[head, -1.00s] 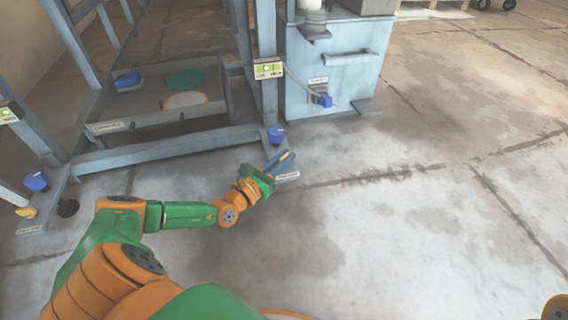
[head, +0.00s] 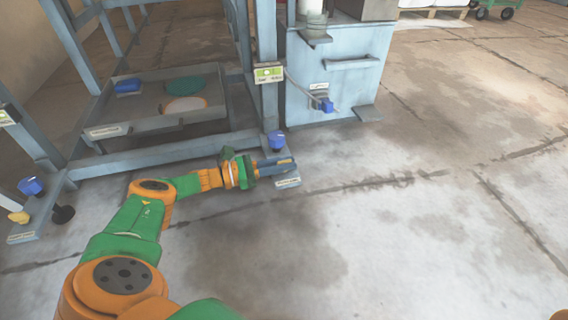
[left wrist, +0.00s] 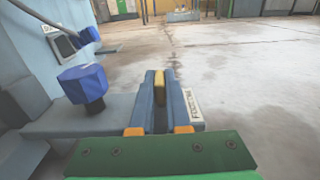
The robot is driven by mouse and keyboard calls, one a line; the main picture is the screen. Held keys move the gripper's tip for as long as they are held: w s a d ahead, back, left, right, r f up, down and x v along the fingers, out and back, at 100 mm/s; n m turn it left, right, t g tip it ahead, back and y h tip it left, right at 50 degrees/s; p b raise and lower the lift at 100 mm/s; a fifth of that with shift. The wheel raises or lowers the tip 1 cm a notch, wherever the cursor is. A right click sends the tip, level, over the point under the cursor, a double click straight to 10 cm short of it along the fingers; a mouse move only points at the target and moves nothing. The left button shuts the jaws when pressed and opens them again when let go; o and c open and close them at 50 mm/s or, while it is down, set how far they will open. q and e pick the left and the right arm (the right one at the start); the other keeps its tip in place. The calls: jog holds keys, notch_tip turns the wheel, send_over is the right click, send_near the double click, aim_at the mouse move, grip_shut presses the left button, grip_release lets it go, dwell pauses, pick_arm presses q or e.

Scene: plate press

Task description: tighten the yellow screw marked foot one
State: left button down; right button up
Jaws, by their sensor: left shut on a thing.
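The yellow screw (left wrist: 159,88) shows between the fingers of my left gripper (left wrist: 160,100) in the left wrist view. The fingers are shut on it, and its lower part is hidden. In the head view my left gripper (head: 278,163) is at the foot plate at the frame's right leg, and a bit of yellow shows at its fingertips. A label (left wrist: 195,104) on that foot plate is beside the fingers; its text is hard to read. My right gripper is not in view.
A blue knob (left wrist: 83,84) stands on the same foot plate, close left of my fingers; it also shows in the head view (head: 277,140). Another foot with a blue knob (head: 31,186) and a yellow screw (head: 19,217) is at the far left. A light blue cabinet (head: 330,85) stands behind. Open floor lies right.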

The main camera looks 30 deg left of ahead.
pick_arm(q)
jog(key=shift+r, duration=0.1)
dwell(0.4)
jog(key=c, duration=0.9)
grip_release()
jog(key=v, duration=0.7)
jog(key=shift+w, duration=0.1)
